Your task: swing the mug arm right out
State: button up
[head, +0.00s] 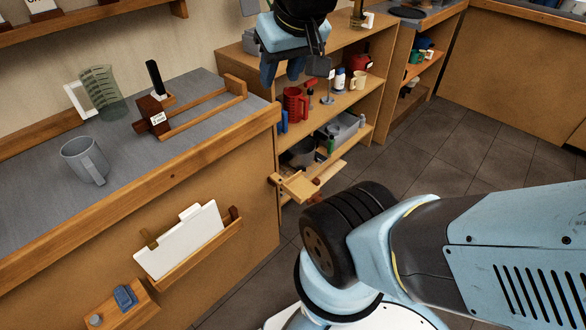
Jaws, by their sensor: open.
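A short wooden arm (300,187), which looks like the mug arm, sticks out from the right end of the counter, low near the shelf unit. Its mount is at the counter's corner, and I cannot make out a mug on it. My gripper (294,70) is at the top centre, in front of the shelf unit's top, well above the wooden arm and apart from it. It is open and seems empty; its fingertips are partly dark and hard to separate.
A grey mug (85,160) and a green-tinted measuring cup (101,93) stand on the counter (45,205). A red mug (295,104) and bottles fill the shelf unit. A white board (180,240) sits in a front rack. Tiled floor (455,150) is clear at right.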

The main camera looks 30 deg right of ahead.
aim_at(298, 186)
jog(key=u, duration=1.1)
jog(key=k, duration=1.25)
jog(key=z, duration=1.15)
jog(key=i, duration=1)
